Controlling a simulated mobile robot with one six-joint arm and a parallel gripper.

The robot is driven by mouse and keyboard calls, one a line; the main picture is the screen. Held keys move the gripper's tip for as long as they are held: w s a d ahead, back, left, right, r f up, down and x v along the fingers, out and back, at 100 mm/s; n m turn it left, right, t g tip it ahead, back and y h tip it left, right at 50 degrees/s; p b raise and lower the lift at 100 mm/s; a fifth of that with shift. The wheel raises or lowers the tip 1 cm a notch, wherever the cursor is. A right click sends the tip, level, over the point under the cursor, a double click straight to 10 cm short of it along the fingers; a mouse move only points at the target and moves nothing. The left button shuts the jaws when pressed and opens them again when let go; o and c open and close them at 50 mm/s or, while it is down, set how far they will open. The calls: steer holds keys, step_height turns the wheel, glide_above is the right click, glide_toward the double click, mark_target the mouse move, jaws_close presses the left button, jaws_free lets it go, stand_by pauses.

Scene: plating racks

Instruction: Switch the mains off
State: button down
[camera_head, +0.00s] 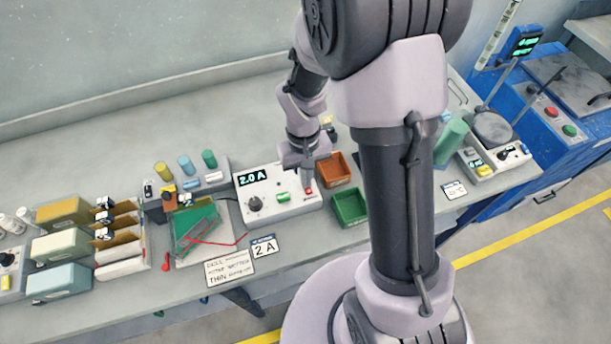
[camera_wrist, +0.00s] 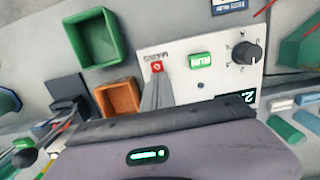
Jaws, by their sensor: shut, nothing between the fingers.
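The white power supply (camera_head: 283,212) stands on the bench with a lit display (camera_head: 255,177) reading 2.0 A. In the wrist view, its panel (camera_wrist: 217,82) shows a red switch (camera_wrist: 157,66) marked MAINS, a green RUN button (camera_wrist: 201,60) and a black knob (camera_wrist: 246,53). The red switch also shows in the head view (camera_head: 309,193). My gripper (camera_head: 308,184) points down over the switch end of the supply. Its fingers (camera_wrist: 157,82) are shut and empty, with tips close beside the red switch. I cannot tell whether they touch it.
An orange bin (camera_head: 334,172) and a green bin (camera_head: 349,207) stand right of the supply. A "2 A" card (camera_head: 264,247) and a handwritten note (camera_head: 230,268) lie at the front edge.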

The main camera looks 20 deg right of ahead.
step_height(320, 180, up, 14)
steer(key=w+p, duration=0.1)
steer(key=p, duration=0.5)
steer(key=shift+w, duration=0.15)
